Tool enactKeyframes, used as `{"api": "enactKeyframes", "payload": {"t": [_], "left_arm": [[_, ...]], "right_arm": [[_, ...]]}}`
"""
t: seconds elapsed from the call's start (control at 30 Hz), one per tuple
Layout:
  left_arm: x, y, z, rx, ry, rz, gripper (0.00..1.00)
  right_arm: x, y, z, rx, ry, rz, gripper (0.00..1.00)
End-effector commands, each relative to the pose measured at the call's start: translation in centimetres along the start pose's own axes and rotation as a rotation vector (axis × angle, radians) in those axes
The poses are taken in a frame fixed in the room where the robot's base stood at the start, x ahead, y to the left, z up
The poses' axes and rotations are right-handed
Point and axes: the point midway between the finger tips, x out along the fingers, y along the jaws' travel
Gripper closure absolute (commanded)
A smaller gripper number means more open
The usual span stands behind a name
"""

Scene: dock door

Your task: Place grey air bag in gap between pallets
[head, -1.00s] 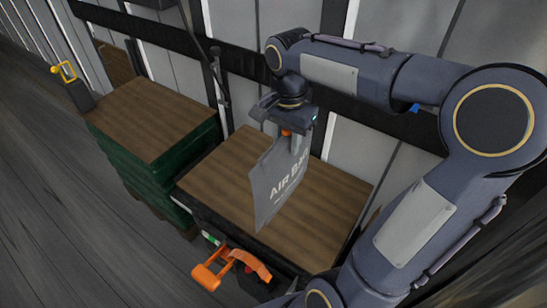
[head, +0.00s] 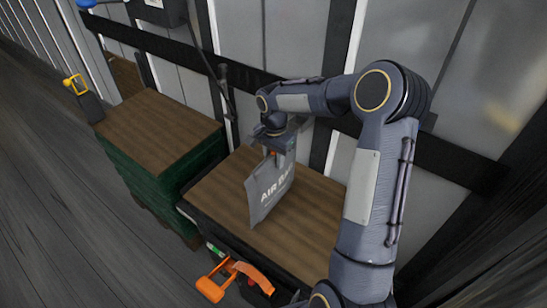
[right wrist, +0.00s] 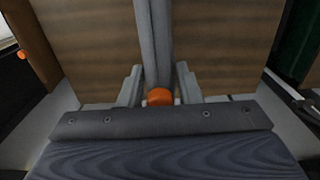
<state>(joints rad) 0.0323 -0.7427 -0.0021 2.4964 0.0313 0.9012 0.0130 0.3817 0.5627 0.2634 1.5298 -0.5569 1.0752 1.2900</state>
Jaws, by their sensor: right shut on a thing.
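The grey air bag (head: 268,192), marked "AIR BAG", hangs upright from my right gripper (head: 274,153), which is shut on its top edge. The bag is over the wooden top of the right pallet load (head: 225,200); I cannot tell if its lower edge touches. In the right wrist view, the bag (right wrist: 153,40) is seen edge-on, with its orange valve (right wrist: 160,97) between the fingers. The left pallet load (head: 150,135) has a wooden top and green sides. The gap (head: 207,178) between the loads is dark and partly hidden. My left gripper is not in view.
An orange-handled device (head: 212,289) is at the near side of the right load. A dark item with a yellow handle (head: 75,85) is at the left load's far left corner. A wall with dark rails (head: 180,55) stands behind. Grey floor (head: 70,210) is clear at left.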

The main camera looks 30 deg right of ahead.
Motion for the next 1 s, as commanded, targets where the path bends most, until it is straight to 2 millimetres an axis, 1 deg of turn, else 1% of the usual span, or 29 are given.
{"api": "enactKeyframes", "payload": {"t": [0.07, 0.27, 0.4, 0.43, 0.6, 0.87, 0.93, 1.0], "left_arm": [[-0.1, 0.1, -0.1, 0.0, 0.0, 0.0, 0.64], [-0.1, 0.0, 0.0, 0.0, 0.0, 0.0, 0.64], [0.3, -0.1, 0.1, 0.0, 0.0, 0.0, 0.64], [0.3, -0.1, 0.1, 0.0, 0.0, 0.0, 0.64], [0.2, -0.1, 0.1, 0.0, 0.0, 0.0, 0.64], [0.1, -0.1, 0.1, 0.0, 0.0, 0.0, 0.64], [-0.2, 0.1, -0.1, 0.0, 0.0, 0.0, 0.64], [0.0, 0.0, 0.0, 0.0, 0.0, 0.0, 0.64]], "right_arm": [[0.6, 0.0, 0.0, -0.001, 0.0, -0.001, 1.0], [0.7, 0.0, 0.0, -0.001, 0.001, -0.003, 1.0], [1.1, 0.0, 0.0, -0.001, 0.001, -0.002, 1.0], [1.1, 0.0, 0.0, 0.0, 0.001, -0.001, 0.68], [1.0, 0.0, 0.0, 0.0, 0.0, -0.001, 0.47], [0.9, 0.0, 0.0, -0.001, 0.0, -0.001, 0.47], [0.5, 0.0, 0.0, -0.001, 0.0, -0.002, 0.47], [0.1, -0.1, 0.0, 0.0, 0.003, -0.004, 0.47]]}}
